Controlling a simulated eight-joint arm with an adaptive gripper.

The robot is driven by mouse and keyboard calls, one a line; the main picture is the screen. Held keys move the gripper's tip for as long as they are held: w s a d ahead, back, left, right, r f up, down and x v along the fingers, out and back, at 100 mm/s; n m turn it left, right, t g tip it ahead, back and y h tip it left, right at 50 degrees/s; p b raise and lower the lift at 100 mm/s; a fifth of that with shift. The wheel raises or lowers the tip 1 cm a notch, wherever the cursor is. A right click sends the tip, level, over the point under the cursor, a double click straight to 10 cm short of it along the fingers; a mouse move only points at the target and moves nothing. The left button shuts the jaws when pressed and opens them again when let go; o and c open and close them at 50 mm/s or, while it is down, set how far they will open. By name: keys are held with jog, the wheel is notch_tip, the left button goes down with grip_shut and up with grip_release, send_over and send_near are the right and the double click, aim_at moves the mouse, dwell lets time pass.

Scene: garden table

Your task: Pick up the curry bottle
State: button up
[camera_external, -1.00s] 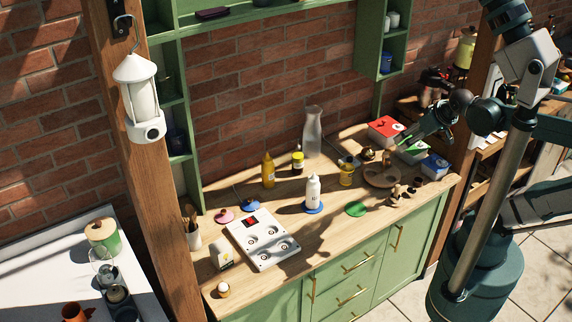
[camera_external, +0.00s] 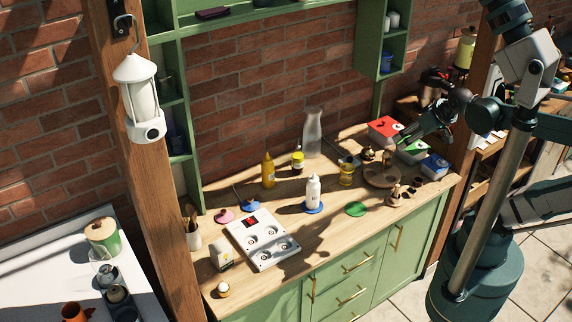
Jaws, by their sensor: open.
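Several bottles stand upright on the wooden worktop, and their labels are too small to read, so I cannot tell for certain which is the curry bottle. A tall yellow bottle (camera_external: 268,171) stands at the back left. A short yellow bottle with a dark cap (camera_external: 297,161) is to its right. A yellow jar-like container (camera_external: 346,174) stands further right. A white bottle (camera_external: 313,191) stands on a blue disc in the middle. My gripper (camera_external: 404,139) is open and seems empty, above the right back of the worktop near the boxes, apart from all these bottles.
A clear glass carafe (camera_external: 312,135) stands at the back. Red (camera_external: 384,130), green (camera_external: 413,151) and blue (camera_external: 435,166) boxes are near my gripper. A white hob-like panel (camera_external: 263,240) is at the left. The front middle is mostly clear.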

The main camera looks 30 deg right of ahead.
jog(key=w, duration=0.1)
jog(key=m+g, duration=0.5)
jog(key=m, duration=1)
send_over(268, 158)
jog(key=s+d, duration=0.7)
jog(key=d, duration=0.5)
notch_tip(268, 158, down, 8)
jog(key=w+a+f+m, duration=0.1)
jog(key=w+a+f, duration=0.1)
jog(key=f, duration=0.3)
jog(key=w+a+f+m+g, duration=0.1)
jog(key=w+a+f+m, duration=0.1)
jog(key=w+a+f, duration=0.1)
jog(key=w+a+f+m+g, duration=0.1)
jog(key=w+a+f, duration=0.2)
jog(key=a+f, duration=0.3)
jog(key=shift+a+f, duration=0.15)
jog(key=shift+f, duration=0.15)
jog(key=shift+a+f+m, duration=0.1)
jog(key=shift+f+m, duration=0.1)
jog(key=shift+m, duration=0.1)
jog(key=shift+f, duration=0.1)
jog(key=shift+f, duration=1.2)
